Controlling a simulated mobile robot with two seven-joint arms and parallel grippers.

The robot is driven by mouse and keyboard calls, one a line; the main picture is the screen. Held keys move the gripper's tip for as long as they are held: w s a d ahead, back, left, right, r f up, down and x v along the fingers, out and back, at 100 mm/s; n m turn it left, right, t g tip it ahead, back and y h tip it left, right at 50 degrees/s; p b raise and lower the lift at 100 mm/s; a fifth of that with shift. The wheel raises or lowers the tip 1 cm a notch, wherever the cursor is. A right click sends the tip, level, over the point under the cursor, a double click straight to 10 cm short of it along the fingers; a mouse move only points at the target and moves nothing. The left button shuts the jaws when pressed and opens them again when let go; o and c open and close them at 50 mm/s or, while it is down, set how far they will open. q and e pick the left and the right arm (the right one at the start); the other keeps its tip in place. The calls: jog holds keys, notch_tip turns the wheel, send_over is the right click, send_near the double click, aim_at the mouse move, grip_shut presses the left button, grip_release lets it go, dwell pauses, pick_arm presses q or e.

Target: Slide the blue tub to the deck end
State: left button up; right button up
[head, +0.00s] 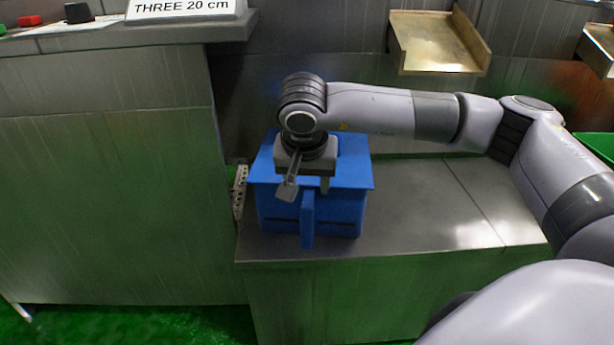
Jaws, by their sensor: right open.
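The blue tub (345,206) stands on the left part of the grey metal deck (420,225). It has a flat blue top or rim and an upright blue handle (308,220) on its front side. My right gripper (306,192) points down over the front of the tub, close above the handle, with its fingers apart. I cannot tell whether a finger touches the tub. The gripper and wrist hide part of the tub's top. My left gripper is not in view.
A tall metal cabinet (110,200) stands just left of the deck, with a sign (185,8) reading "THREE 20 cm" on top. A perforated metal strip (239,190) is between them. A metal chute (435,42) hangs behind. The deck right of the tub is clear.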

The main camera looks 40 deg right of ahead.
aim_at(309, 196)
jog(key=shift+b+x, duration=0.6)
jog(key=shift+x, duration=1.75)
grip_shut()
